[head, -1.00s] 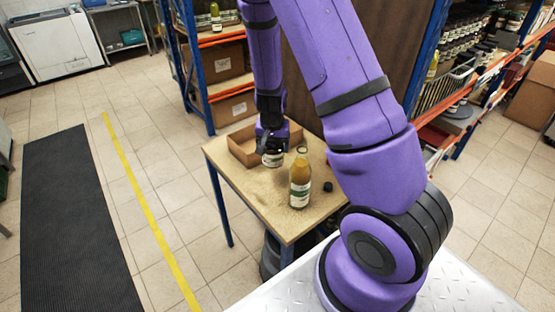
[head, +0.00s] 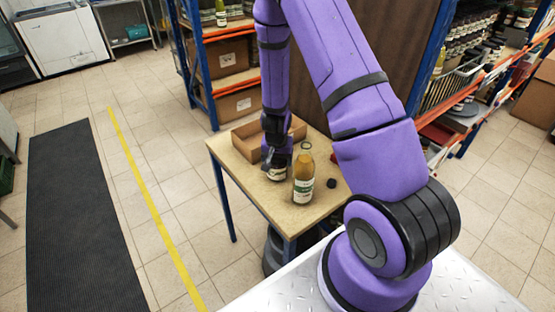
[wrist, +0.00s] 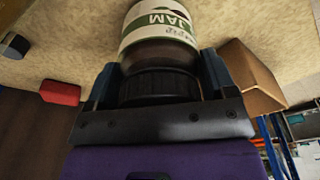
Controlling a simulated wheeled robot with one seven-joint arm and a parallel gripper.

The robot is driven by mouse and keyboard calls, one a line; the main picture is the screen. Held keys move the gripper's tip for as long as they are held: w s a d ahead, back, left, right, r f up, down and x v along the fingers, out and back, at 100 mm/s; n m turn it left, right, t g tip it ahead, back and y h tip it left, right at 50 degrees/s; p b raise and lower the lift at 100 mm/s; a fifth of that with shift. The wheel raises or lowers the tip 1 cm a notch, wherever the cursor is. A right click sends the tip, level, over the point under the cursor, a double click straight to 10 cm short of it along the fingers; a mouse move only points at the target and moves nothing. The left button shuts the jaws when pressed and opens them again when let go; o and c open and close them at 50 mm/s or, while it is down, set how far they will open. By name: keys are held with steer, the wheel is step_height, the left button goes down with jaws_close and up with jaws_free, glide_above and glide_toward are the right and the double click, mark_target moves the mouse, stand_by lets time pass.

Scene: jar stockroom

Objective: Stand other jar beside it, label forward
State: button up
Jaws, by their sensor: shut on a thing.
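My gripper (head: 276,160) points down over the small table and is shut on a jam jar (head: 276,175). In the wrist view the jar's dark lid sits between the two fingers (wrist: 160,85), and its white and green JAM label (wrist: 158,28) faces the camera. The jar looks upright; I cannot tell whether its base touches the table.
An open cardboard box (head: 246,151) stands behind my gripper on the table (head: 262,213). A small black round thing (head: 331,183) lies right of the bottle. A red block (wrist: 60,92) shows in the wrist view. The table's front left is clear.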

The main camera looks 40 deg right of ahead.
steer(key=o, duration=1.3)
steer(key=shift+f, duration=0.1)
